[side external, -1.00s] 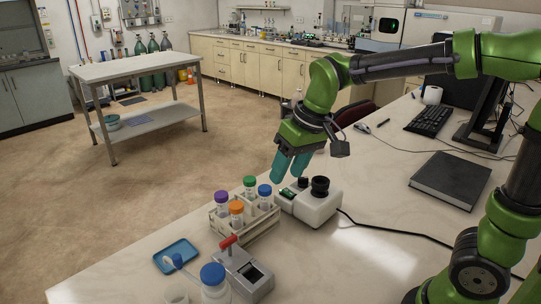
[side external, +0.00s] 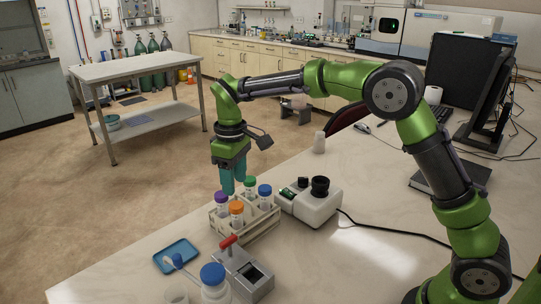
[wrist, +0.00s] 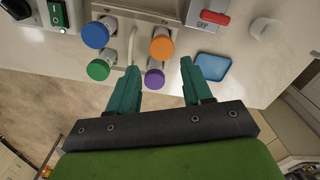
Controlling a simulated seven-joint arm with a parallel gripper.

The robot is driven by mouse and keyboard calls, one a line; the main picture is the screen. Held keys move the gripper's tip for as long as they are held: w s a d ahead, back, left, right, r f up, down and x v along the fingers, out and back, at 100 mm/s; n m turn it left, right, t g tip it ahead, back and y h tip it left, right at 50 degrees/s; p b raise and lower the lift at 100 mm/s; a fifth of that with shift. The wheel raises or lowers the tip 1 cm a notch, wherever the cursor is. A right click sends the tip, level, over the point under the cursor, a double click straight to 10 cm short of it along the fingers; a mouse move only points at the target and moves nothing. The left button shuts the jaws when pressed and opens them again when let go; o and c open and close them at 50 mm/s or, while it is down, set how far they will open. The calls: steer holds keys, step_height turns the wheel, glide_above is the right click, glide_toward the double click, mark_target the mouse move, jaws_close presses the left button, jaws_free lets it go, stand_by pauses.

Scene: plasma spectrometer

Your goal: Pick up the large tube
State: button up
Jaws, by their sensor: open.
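A pale rack (side external: 262,229) holds several upright capped tubes: a purple-capped tube (side external: 221,198), an orange-capped tube (side external: 236,208), a green-capped tube (side external: 250,182) and a blue-capped tube (side external: 265,191). I cannot tell which is the large tube. My gripper (side external: 232,190) points down over the rack's far left side, its teal fingers apart and empty. In the wrist view my gripper (wrist: 158,75) has the purple cap (wrist: 153,79) between its fingertips in the picture, nearer the right finger; the green cap (wrist: 98,69) is left of the left finger. I see no contact.
A white instrument (side external: 312,205) with black knobs stands right of the rack. A grey device (side external: 243,275) with a red handle, a blue-capped bottle (side external: 213,280) and a blue tray (side external: 176,255) are in front. The bench's right side has clear room.

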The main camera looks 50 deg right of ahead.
mark_target(235, 204)
step_height(235, 204, down, 11)
steer(key=shift+a+r, duration=0.1)
steer(key=shift+a, duration=0.05)
stand_by(0.4)
steer(key=shift+c, duration=0.2)
steer(key=c, duration=0.7)
